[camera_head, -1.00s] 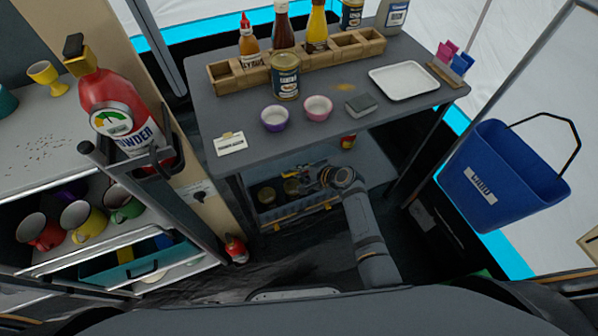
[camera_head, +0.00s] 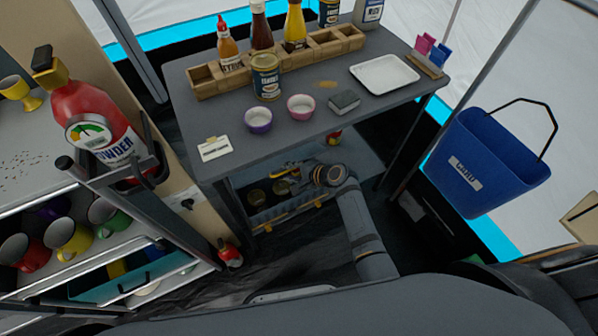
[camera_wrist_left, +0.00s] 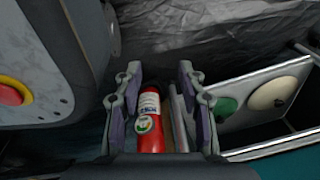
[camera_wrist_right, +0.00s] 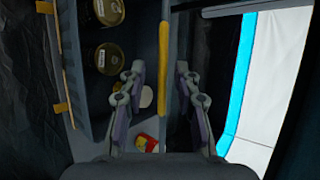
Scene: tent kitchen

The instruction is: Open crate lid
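The grey crate (camera_head: 291,213) stands on the low shelf under the table, with orange latches along its front. Cans show inside it, so at least part of its top is uncovered. In the right wrist view, the crate (camera_wrist_right: 86,112) lies on the left, and a yellow bar (camera_wrist_right: 163,70) runs along a grey edge beside the cans. I cannot tell whether this edge is the lid. My right gripper (camera_wrist_right: 159,72) is open, with the bar showing between its fingers; contact is unclear. It partly hides the crate in the head view. My left gripper (camera_wrist_left: 160,70) is open and empty.
The table (camera_head: 225,178) above the crate holds bowls, bottles and a tray. A blue bin (camera_head: 488,165) hangs at right. A red extinguisher (camera_head: 92,115) and cup shelves are at left. A small red extinguisher (camera_wrist_left: 149,125) shows beyond my left fingers.

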